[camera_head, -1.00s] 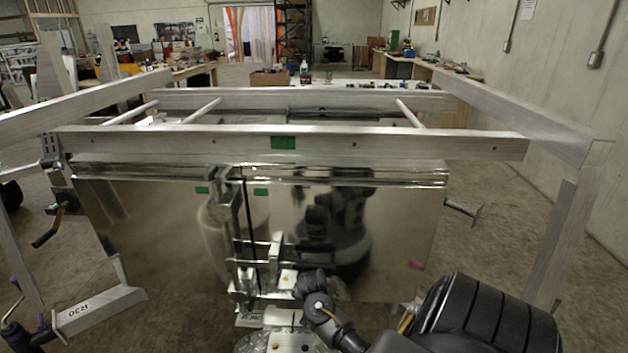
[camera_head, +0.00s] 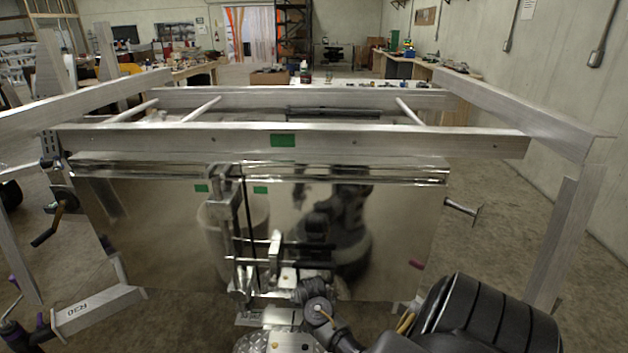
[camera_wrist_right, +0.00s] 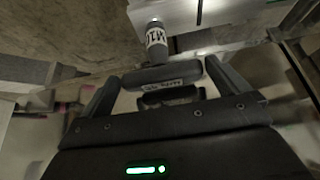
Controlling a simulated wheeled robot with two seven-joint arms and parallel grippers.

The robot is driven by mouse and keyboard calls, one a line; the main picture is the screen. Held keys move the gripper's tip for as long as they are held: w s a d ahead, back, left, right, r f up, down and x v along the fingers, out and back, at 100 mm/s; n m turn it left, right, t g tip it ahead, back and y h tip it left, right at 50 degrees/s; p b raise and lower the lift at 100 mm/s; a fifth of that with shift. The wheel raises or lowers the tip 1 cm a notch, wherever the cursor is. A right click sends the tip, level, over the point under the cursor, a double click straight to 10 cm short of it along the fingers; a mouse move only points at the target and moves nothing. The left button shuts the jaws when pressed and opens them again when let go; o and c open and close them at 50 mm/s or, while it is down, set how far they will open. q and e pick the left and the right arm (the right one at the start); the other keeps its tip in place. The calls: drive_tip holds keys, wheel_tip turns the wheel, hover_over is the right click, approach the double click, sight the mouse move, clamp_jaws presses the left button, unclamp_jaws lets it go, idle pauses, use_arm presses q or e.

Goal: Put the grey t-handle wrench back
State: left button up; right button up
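The grey t-handle wrench (camera_wrist_right: 160,72) shows in the right wrist view. Its dark grey crossbar lies between the two fingertips, and a shaft with a white lettered label runs up from it. My right gripper (camera_wrist_right: 162,74) has a finger at each end of the crossbar and appears shut on it. The far end of the shaft is hard to make out. In the head view my right arm reaches in from the lower right to the front of the shiny metal panel (camera_head: 150,225); its fingers and the wrench cannot be made out there. My left gripper is not in view.
An aluminium trailer frame (camera_head: 400,143) crosses in front, with side rails on both sides. A clamp-like metal fitting (camera_head: 240,265) stands near my right arm. Dark handles with purple parts (camera_head: 22,330) show at lower left. A crank handle (camera_head: 462,208) sticks out right of the panel.

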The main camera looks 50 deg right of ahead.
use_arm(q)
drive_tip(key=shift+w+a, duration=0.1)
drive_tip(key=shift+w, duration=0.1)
use_arm(e)
drive_tip(key=shift+r, duration=0.1)
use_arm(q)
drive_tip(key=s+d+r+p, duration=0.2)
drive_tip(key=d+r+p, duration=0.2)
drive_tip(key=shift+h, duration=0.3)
use_arm(e)
drive_tip(key=v, duration=1.2)
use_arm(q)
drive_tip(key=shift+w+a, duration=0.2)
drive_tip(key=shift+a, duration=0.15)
